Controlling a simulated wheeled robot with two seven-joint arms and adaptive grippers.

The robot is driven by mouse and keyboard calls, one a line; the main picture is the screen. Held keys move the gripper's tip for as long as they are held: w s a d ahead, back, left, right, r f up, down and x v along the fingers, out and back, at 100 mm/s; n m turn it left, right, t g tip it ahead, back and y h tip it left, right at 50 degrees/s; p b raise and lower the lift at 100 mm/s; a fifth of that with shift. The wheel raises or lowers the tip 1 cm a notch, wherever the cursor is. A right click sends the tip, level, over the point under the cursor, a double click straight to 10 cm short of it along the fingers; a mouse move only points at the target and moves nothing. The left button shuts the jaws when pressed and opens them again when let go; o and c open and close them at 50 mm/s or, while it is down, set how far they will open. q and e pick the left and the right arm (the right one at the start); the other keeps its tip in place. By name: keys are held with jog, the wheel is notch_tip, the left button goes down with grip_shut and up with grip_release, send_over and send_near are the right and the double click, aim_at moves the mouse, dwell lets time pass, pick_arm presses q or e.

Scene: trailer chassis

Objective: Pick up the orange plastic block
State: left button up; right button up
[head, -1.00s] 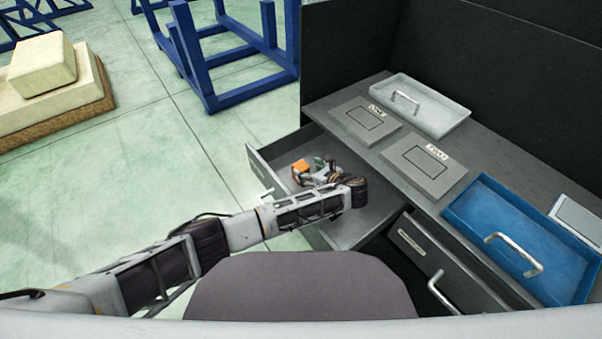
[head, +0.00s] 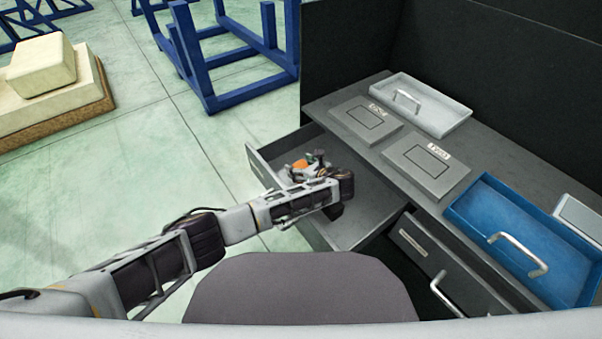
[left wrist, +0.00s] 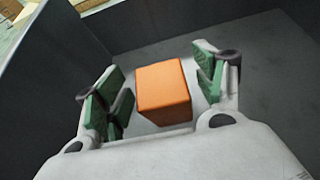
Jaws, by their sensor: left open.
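The orange plastic block (left wrist: 163,92) lies on the floor of the open grey drawer (head: 370,205). In the head view the block (head: 299,164) is small and partly hidden behind my left gripper (head: 308,165). In the left wrist view my left gripper (left wrist: 165,90) is open, with its green-padded fingers on either side of the block. A gap shows between the block and the fingers on each side. My right gripper is not in view.
The drawer walls stand close around the gripper. Right of the drawer, the grey worktop holds a blue tray (head: 475,190), a light grey tray (head: 459,118) and two labelled grey plates. A lower drawer with a handle (head: 446,296) is partly open. Blue frames stand behind.

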pick_arm(q)
jog(key=c, duration=1.2)
jog(key=shift+r, duration=0.2)
jog(key=shift+r, duration=0.45)
notch_tip(320, 180, up, 8)
jog(key=shift+f+p, duration=0.15)
jog(key=shift+p, duration=1)
jog(key=shift+r, duration=0.55)
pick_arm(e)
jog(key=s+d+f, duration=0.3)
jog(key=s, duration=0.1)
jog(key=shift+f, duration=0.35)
